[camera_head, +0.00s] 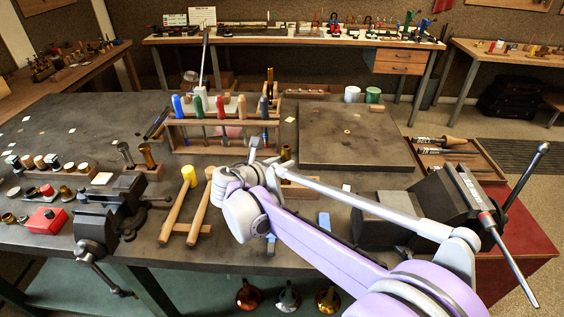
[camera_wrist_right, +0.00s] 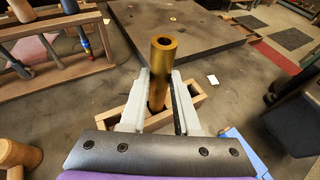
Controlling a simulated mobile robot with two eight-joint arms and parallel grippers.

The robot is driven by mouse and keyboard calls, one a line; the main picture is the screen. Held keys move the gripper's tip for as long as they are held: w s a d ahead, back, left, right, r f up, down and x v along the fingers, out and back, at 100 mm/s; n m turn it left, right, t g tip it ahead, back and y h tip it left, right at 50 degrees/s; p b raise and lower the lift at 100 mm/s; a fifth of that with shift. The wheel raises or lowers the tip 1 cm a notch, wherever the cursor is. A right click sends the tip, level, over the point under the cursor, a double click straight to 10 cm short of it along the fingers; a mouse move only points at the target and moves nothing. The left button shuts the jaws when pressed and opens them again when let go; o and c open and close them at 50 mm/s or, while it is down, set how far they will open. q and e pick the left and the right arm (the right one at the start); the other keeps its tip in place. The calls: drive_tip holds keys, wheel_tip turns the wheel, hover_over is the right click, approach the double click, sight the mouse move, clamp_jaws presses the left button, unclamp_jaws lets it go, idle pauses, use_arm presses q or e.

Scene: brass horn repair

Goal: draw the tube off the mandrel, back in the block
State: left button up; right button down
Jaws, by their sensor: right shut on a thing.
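A hollow brass tube (camera_wrist_right: 160,75) stands upright between the two pale fingers of my right gripper (camera_wrist_right: 158,95) in the right wrist view. The gripper (camera_head: 262,160) is shut on it. The tube's lower end overlaps the opening of a small wooden block (camera_wrist_right: 184,108); its depth in there is hidden. In the head view the block (camera_head: 303,184) lies partly behind my right arm, and the tube's top (camera_head: 285,152) just shows. I cannot pick out the mandrel with certainty. My left gripper is not in view.
A wooden rack of colored-handled tools (camera_head: 215,147) stands behind the gripper. A flat dark slab (camera_head: 355,135) lies behind right. A mallet (camera_head: 178,205) lies to the left. Vises stand at the left (camera_head: 97,228) and right (camera_head: 445,207). A blue piece (camera_head: 324,220) lies near the front edge.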

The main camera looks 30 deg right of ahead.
drive_tip(key=shift+f+b, duration=0.9)
drive_tip(key=shift+f, duration=0.5)
drive_tip(key=c, duration=0.6)
unclamp_jaws()
drive_tip(key=shift+o, duration=0.2)
drive_tip(key=v, duration=1)
drive_tip(key=shift+s+a+r, duration=0.2)
drive_tip(key=shift+a, duration=0.1)
drive_tip(key=s+f+m+y+p, duration=0.1)
drive_tip(key=s+f+m, duration=0.1)
drive_tip(key=s+m, duration=0.1)
drive_tip(key=s+d+f+m+g+y+p, duration=0.1)
drive_tip(key=s+f+m+y, duration=0.1)
drive_tip(key=s+m, duration=0.1)
drive_tip(key=s+d+f+m+g+y+p, duration=0.1)
drive_tip(key=s+f+m+y, duration=0.1)
drive_tip(key=s, duration=0.3)
drive_tip(key=shift+s+m, duration=0.25)
drive_tip(key=shift+m, duration=0.35)
drive_tip(key=s+a+f+m+y+p, duration=0.1)
drive_tip(key=s+a+f+m+y, duration=0.2)
drive_tip(key=s+m, duration=0.2)
drive_tip(key=s+a+f+m+y+p, duration=0.1)
drive_tip(key=s+a+f+m+y, duration=0.2)
drive_tip(key=s+m, duration=0.3)
drive_tip(key=shift+m+t+y+p, duration=0.3)
drive_tip(key=shift+m+t+p, duration=0.1)
drive_tip(key=shift+m, duration=0.8)
